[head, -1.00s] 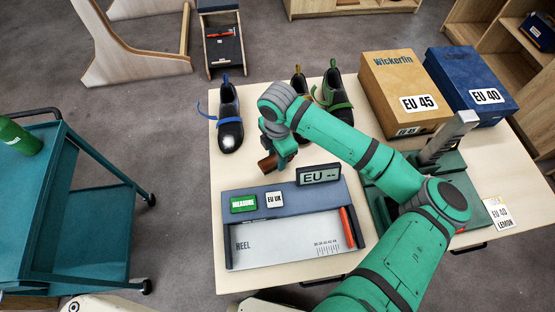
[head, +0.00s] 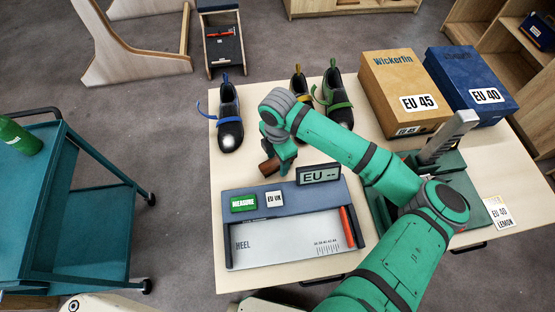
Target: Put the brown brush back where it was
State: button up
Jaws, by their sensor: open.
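The brown brush (head: 268,166) lies at the tabletop just behind the measuring device, with its left end showing. My gripper (head: 281,160) is over the brush, pointing down, and hides the brush's right part. The jaws are open. I cannot tell whether the fingers touch the brush.
The measuring device (head: 240,264) with its display (head: 319,174) stands just in front. A blue-strapped shoe (head: 229,125) and a green-strapped shoe (head: 339,105) stand behind. The brown shoe box (head: 400,85) and blue shoe box (head: 470,80) are at the back right. The table's left strip is clear.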

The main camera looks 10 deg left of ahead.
aim_at(278, 161)
notch_tip(278, 161, up, 12)
dwell(0.5)
dwell(0.4)
